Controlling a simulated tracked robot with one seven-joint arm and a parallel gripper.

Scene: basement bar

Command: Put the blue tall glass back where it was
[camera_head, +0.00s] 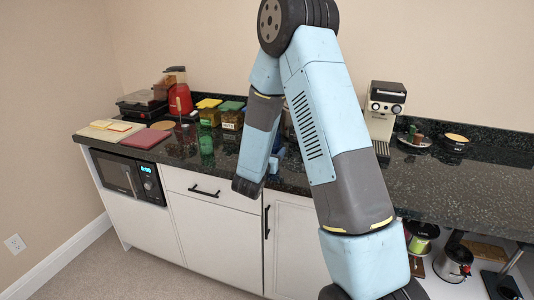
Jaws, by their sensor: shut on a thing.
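My arm rises from the bottom right, bends at the top and comes down over the counter's front edge. Its dark wrist (247,187) is in front of the cabinet, just below the counter edge. My gripper's fingers do not show; the wrist and forearm seem to hide them. A small blue piece (276,158) shows just right of the forearm at the counter's edge. I cannot tell whether it is the blue tall glass or part of something else. No other blue glass can be made out.
The dark counter (450,190) carries cutting boards (146,138), a red blender (180,98), lidded jars (231,115), a green bottle (206,145) and a coffee machine (383,110). A plate (415,141) and a bowl (456,140) stand right. The right front counter is clear.

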